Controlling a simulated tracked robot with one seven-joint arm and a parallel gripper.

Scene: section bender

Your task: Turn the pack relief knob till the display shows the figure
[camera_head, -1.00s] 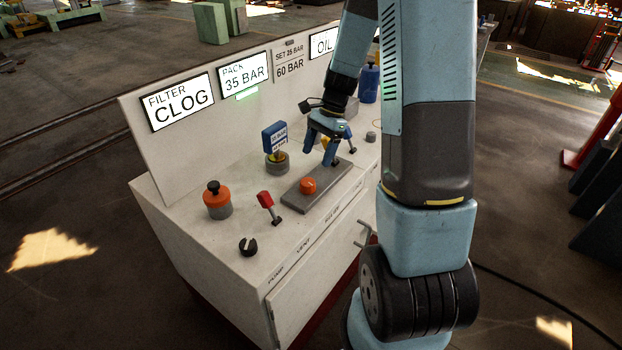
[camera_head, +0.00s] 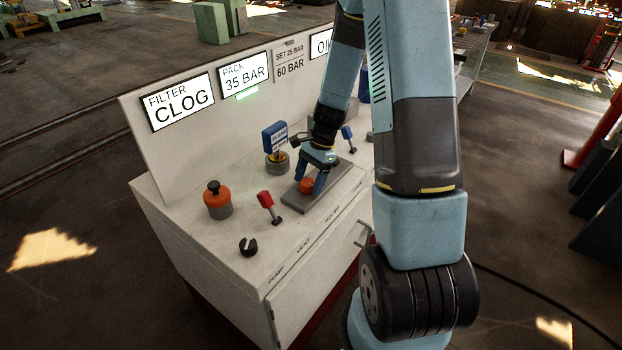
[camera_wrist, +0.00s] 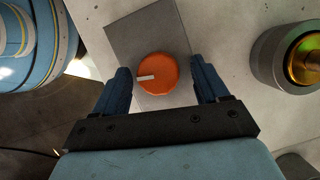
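The orange relief knob (camera_head: 307,186) sits on a grey plate (camera_head: 328,198) on the console top. In the wrist view the knob (camera_wrist: 158,74) has a pale pointer mark on its left side. My gripper (camera_head: 312,184) is at the knob. In the wrist view my gripper's blue fingers (camera_wrist: 163,84) stand open on either side of the knob, with a gap at each side. The pack display (camera_head: 245,75) reads 35 BAR, with a green light below it. The panel label (camera_head: 290,62) to its right reads SET 25 BAR, 60 BAR, in small letters.
An orange-and-grey knob (camera_head: 216,200), a red lever (camera_head: 267,203) and a black selector (camera_head: 248,246) stand left of the plate. A blue lever (camera_head: 349,138) is further right. The filter display (camera_head: 179,101) reads CLOG.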

